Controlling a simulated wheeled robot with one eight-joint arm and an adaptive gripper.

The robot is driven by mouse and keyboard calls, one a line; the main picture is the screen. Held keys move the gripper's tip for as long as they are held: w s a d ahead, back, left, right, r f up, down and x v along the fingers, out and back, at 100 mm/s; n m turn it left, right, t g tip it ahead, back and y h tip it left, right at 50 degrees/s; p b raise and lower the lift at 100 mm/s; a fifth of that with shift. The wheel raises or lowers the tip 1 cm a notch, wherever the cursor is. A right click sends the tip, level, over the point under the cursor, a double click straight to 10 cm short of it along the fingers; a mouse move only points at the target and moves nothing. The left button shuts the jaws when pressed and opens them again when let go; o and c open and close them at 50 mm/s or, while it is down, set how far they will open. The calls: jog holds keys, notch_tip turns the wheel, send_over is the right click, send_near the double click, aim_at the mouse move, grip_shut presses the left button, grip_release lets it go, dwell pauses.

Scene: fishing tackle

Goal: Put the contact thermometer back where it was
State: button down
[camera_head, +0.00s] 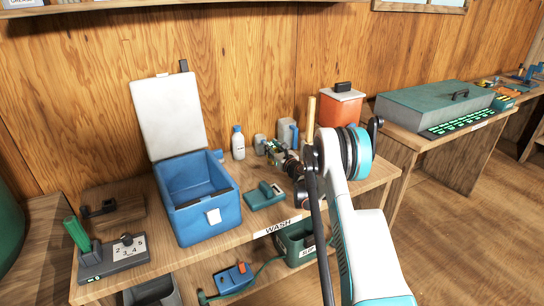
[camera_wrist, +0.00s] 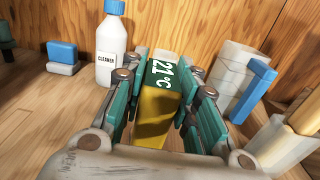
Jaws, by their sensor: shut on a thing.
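The contact thermometer (camera_wrist: 157,112) is yellow with a dark green display reading 21 °C. In the wrist view it lies between the two green-padded fingers of my gripper (camera_wrist: 166,88), which is shut on it. In the head view my gripper (camera_head: 278,152) is over the back part of the wash bench (camera_head: 186,246), and the thermometer is mostly hidden by the fingers and arm. I cannot tell whether its lower end touches the bench. A teal holder-like block (camera_head: 265,195) sits on the bench in front of my gripper.
A white cleaner bottle (camera_wrist: 111,48) with a blue cap stands left of my gripper; it also shows in the head view (camera_head: 238,146). Pale containers (camera_wrist: 236,75) and a blue piece (camera_wrist: 254,90) stand close on the right. An open blue cooler (camera_head: 199,205) and orange bucket (camera_head: 341,108) flank the area.

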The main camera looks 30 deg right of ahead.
notch_tip(320, 180, down, 3)
jog(key=shift+f+b, duration=0.1)
jog(key=shift+b, duration=0.35)
jog(key=c, duration=1.2)
grip_release()
jog(key=shift+c, duration=0.2)
jog(key=s+p, duration=0.4)
jog(key=s, duration=0.8)
jog(key=shift+d, duration=0.2)
